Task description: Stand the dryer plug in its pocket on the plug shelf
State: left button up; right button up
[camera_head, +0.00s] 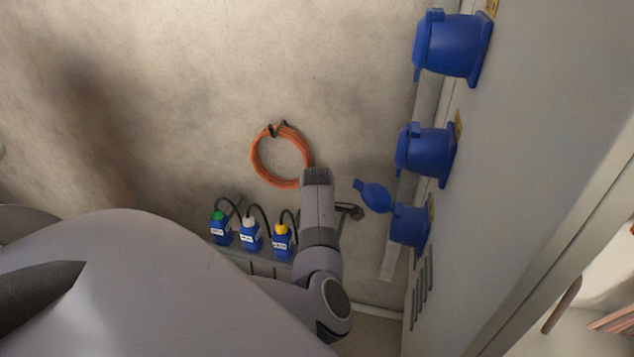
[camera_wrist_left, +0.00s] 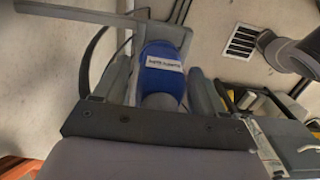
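In the left wrist view a blue plug (camera_wrist_left: 160,72) with a white label and a grey end lies between the fingers of my left gripper (camera_wrist_left: 160,82). The fingers lie along both its sides and look closed on it. The label is too small to read surely. A grey bracket-like frame (camera_wrist_left: 90,14) is just beyond the plug; whether the plug sits in a pocket cannot be told. In the head view the plug shelf (camera_head: 262,268) holds blue plugs with green (camera_head: 221,230), white (camera_head: 251,236) and yellow (camera_head: 283,242) collars. My arm hides the shelf's right part. My right gripper is out of view.
An orange cable coil (camera_head: 262,172) hangs on the wall above the shelf. Blue sockets (camera_head: 452,48), (camera_head: 428,152) and (camera_head: 409,226) stick out from the panel at right; the lowest has its lid (camera_head: 373,195) open, close to my arm. A black cable (camera_wrist_left: 88,60) loops beside the left finger.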

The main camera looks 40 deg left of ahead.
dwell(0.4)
pick_arm(q)
notch_tip(320, 180, up, 6)
jog(key=shift+p, duration=1.15)
jog(key=shift+r, duration=0.6)
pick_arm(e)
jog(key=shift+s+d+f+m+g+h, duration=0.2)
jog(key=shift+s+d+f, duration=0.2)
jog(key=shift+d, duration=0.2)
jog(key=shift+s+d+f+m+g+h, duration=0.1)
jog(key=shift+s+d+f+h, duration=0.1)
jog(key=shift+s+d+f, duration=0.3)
